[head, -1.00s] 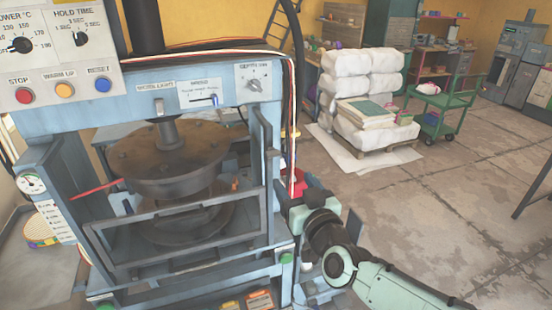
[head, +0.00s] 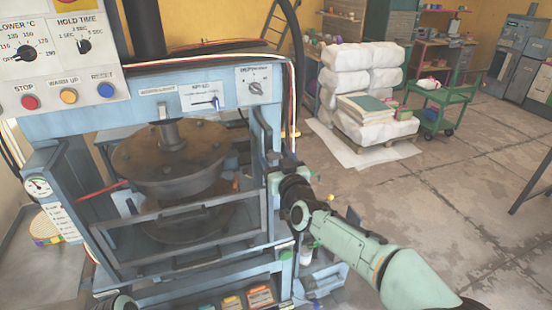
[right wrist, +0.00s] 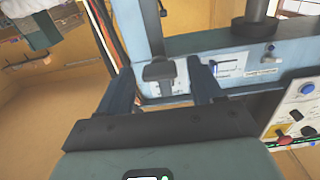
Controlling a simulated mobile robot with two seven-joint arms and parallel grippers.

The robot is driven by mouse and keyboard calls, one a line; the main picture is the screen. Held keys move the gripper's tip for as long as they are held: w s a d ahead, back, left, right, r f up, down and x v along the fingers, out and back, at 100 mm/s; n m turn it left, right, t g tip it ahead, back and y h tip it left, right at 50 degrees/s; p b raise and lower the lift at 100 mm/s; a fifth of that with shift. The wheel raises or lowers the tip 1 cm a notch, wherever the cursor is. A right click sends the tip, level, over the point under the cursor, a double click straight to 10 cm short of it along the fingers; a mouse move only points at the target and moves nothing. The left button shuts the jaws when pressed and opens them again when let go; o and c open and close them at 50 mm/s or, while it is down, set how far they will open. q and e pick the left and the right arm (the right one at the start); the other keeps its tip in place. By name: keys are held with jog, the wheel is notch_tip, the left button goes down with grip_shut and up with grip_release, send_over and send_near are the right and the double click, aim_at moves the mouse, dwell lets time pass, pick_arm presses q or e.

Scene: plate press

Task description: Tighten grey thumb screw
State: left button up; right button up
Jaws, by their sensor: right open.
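A dark grey knob-like piece, apparently the thumb screw (right wrist: 160,72), shows in the right wrist view in front of the blue press frame. It lies between the two fingers of my right gripper (right wrist: 161,70), with a gap on each side. The fingers are apart and not closed on it. In the head view my right gripper (head: 271,160) is at the press's right front post, and the hand and post partly hide the contact area.
The blue press (head: 120,127) carries a slider panel (head: 208,97) and a depth dial (head: 257,87). A guard frame (head: 180,215) spans its front, before a round dark platen (head: 170,160). White sacks (head: 360,85) stand on a pallet behind.

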jog(key=c, duration=1.1)
jog(key=shift+o, duration=0.2)
